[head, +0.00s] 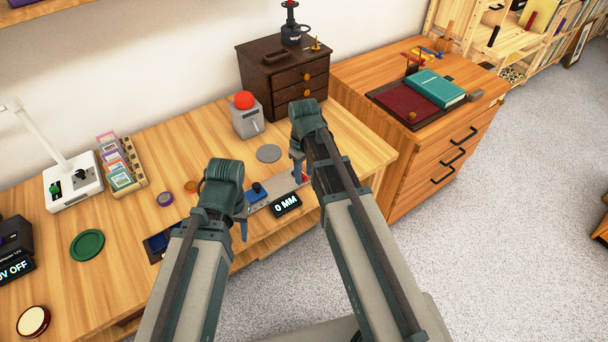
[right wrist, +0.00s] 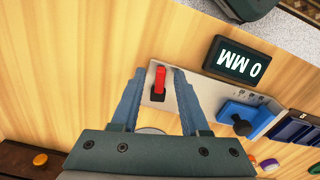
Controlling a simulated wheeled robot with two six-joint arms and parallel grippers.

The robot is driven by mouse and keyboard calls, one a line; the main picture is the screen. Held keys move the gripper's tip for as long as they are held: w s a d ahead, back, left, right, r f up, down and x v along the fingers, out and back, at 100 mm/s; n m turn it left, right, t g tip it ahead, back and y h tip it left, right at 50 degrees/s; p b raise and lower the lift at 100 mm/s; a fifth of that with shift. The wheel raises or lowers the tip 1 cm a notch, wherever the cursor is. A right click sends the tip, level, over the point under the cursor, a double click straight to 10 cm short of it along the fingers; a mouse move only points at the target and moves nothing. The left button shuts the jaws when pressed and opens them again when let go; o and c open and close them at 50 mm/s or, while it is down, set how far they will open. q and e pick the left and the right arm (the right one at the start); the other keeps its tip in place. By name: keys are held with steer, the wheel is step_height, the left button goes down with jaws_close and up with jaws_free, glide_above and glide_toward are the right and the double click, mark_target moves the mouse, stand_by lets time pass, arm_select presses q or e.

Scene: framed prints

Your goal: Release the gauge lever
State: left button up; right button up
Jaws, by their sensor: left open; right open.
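The gauge is a grey metal strip (right wrist: 206,92) on the desk with a red lever (right wrist: 159,78) at one end and a blue block with a dark knob (right wrist: 243,119) further along. Its black display (head: 286,205) reads 0 MM. The red lever also shows in the head view (head: 305,176), partly hidden by my arm. My right gripper (right wrist: 155,76) is open, with one finger on each side of the lever in the right wrist view; I cannot tell whether they touch it. My left gripper (head: 242,218) is open and empty, beside the blue block end.
A grey box with a red dome (head: 247,115) and a grey disc (head: 269,153) stand behind the gauge. A dark drawer chest (head: 285,75) is at the back. A card rack (head: 122,165) and a green disc (head: 87,245) are at left, with bare desk between.

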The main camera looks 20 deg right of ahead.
jaws_close()
steer(key=shift+s+a+m, duration=0.1)
steer(key=shift+a+m, duration=0.1)
steer(key=shift+m, duration=0.5)
steer(key=shift+s+a+m, duration=0.1)
steer(key=shift+a+m, duration=0.05)
steer(key=shift+m, duration=0.55)
jaws_free()
